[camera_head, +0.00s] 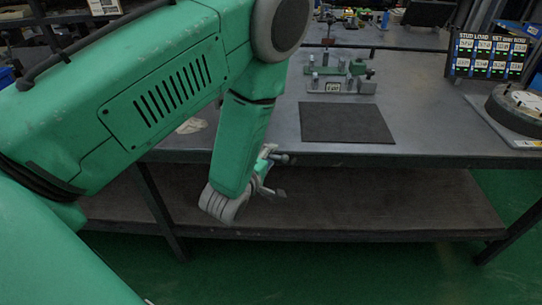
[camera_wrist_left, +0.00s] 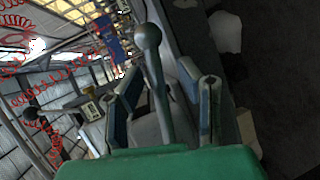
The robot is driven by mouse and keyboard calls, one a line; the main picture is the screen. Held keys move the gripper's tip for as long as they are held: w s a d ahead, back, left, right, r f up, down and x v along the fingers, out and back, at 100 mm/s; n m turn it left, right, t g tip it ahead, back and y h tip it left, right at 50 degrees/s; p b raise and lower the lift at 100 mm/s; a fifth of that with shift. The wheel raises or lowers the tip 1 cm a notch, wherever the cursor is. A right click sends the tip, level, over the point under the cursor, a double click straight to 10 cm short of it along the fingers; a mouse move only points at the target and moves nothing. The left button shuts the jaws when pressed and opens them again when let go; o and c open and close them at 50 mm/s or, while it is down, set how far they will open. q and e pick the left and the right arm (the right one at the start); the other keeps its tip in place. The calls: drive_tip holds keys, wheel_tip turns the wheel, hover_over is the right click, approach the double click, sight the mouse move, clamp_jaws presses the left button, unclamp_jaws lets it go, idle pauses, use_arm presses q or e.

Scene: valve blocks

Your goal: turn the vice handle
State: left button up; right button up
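My left gripper (camera_head: 270,172) is at the front edge of the workbench, at the end of the green arm. The left wrist view shows its two blue-padded fingers apart, with a grey bar with a ball end (camera_wrist_left: 156,85), which looks like the vice handle, between them. I see gaps on both sides of the bar and cannot tell whether a finger touches it. The vice body is not clearly visible; my arm covers part of the bench in the head view. My right gripper is not in view.
The grey workbench (camera_head: 430,130) has a dark mat (camera_head: 345,122) and a green and grey fixture (camera_head: 340,78) on it. A round device (camera_head: 518,105) and a label board (camera_head: 488,55) stand at the right. A lower shelf (camera_head: 390,205) runs beneath.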

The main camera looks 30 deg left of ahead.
use_arm(q)
drive_tip(key=shift+w+a+f, duration=0.1)
drive_tip(key=shift+w+a, duration=0.05)
drive_tip(key=shift+a, duration=0.05)
drive_tip(key=shift+d, duration=0.35)
clamp_jaws()
drive_tip(key=shift+d, duration=0.1)
